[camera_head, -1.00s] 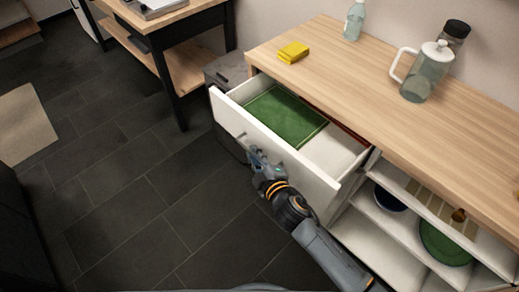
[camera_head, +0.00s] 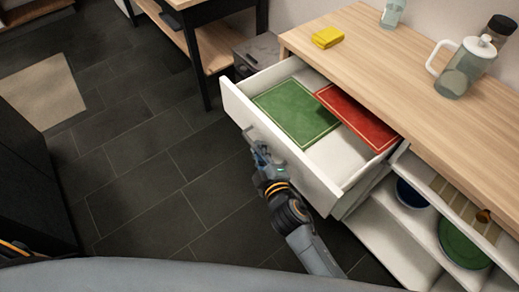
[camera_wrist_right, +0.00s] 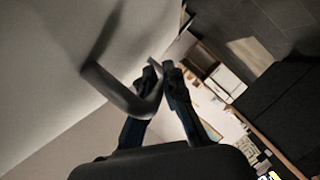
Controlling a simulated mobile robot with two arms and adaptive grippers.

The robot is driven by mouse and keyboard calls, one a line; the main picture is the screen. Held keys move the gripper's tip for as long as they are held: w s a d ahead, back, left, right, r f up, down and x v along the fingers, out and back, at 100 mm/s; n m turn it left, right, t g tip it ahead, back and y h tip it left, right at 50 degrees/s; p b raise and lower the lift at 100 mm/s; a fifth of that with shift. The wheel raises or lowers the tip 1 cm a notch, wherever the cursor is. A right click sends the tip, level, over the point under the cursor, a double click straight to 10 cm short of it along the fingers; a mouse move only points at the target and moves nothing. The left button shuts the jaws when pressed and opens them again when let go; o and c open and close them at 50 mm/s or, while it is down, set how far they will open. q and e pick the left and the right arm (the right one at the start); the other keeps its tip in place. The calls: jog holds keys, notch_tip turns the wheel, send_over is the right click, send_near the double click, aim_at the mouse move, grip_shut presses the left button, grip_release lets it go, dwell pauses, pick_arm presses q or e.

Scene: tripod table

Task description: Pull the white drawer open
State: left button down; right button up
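The white drawer (camera_head: 287,160) is pulled well out of the wooden-topped cabinet in the head view. A green flat item (camera_head: 295,112) and a red one (camera_head: 357,118) lie inside it. My right gripper (camera_head: 262,158) is at the drawer's front face. In the right wrist view, the curved grey drawer handle (camera_wrist_right: 125,95) runs between the fingers of my right gripper (camera_wrist_right: 162,75), which look closed around it. The handle is mostly hidden by the gripper in the head view. My left gripper is not in view.
A yellow sponge-like block (camera_head: 327,37), a glass pitcher (camera_head: 462,68) and a bottle (camera_head: 392,13) stand on the countertop (camera_head: 420,90). Open shelves with a green plate (camera_head: 462,243) and a blue bowl (camera_head: 411,194) are right of the drawer. Dark floor left of it is clear.

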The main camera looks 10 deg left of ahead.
jog(key=o, duration=0.4)
jog(key=shift+o, duration=0.2)
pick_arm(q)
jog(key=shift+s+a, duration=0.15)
pick_arm(e)
jog(key=v, duration=1.2)
